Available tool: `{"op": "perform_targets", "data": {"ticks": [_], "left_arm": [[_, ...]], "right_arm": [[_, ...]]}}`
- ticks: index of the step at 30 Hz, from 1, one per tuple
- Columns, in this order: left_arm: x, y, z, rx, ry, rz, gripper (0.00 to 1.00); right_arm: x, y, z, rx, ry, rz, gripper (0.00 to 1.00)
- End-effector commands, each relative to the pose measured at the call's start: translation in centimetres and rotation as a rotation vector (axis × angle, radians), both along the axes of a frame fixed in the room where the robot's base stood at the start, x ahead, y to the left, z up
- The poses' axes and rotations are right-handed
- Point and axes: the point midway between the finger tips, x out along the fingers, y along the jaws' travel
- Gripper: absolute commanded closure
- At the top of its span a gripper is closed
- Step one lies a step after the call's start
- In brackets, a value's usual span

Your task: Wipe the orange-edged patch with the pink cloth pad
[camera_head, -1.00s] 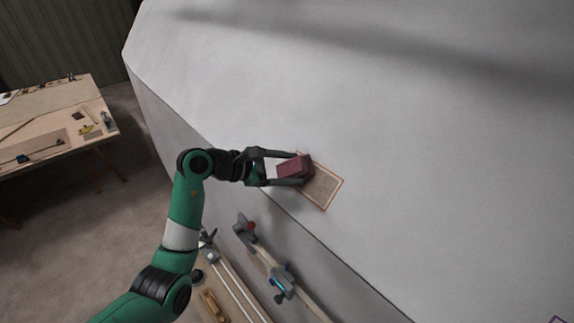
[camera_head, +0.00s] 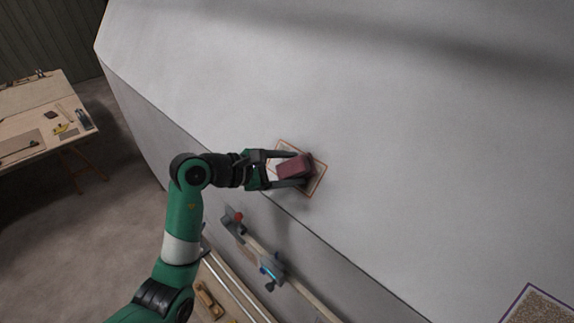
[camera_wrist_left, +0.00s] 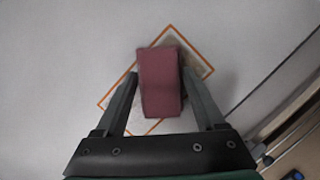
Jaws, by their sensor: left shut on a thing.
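The pink cloth pad (camera_head: 295,167) is a dull pink block held between the fingers of my left gripper (camera_head: 290,169). It also shows upright in the left wrist view (camera_wrist_left: 160,82), between both fingers. The orange-edged patch (camera_head: 322,180) lies on the pale hull surface under the pad. Its orange border shows around the pad in the left wrist view (camera_wrist_left: 197,62). The part of the patch near the gripper looks pale, and some brownish area shows at the far side. The pad hides the patch's middle, and I cannot tell whether it touches the surface. My right gripper is not in view.
A purple-edged patch (camera_head: 540,306) with a speckled brown surface lies at the lower right of the hull (camera_head: 420,150). Below the hull's edge are a rail with clamps (camera_head: 268,268) and a bench. A wooden table (camera_head: 45,120) with tools stands at far left.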

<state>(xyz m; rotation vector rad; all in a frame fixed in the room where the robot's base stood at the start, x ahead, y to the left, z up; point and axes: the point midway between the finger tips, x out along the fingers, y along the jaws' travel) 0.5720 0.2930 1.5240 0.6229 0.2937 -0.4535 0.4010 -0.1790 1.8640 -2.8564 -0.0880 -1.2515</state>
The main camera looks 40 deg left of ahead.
Motion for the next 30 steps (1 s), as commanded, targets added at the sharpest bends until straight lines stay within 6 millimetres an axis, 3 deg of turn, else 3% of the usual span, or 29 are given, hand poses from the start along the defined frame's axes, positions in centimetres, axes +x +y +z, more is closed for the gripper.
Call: {"op": "perform_targets", "data": {"ticks": [9,17,30], "left_arm": [[-0.1,-2.4,0.0,0.0,-0.002,-0.003,0.77],[-0.1,-3.0,0.0,0.0,-0.001,-0.001,0.77],[-0.4,-5.8,-0.1,0.0,0.0,0.0,0.77]], "right_arm": [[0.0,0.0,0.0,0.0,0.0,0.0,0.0],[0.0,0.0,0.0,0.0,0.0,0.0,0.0],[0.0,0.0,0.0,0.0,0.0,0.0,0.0]]}}
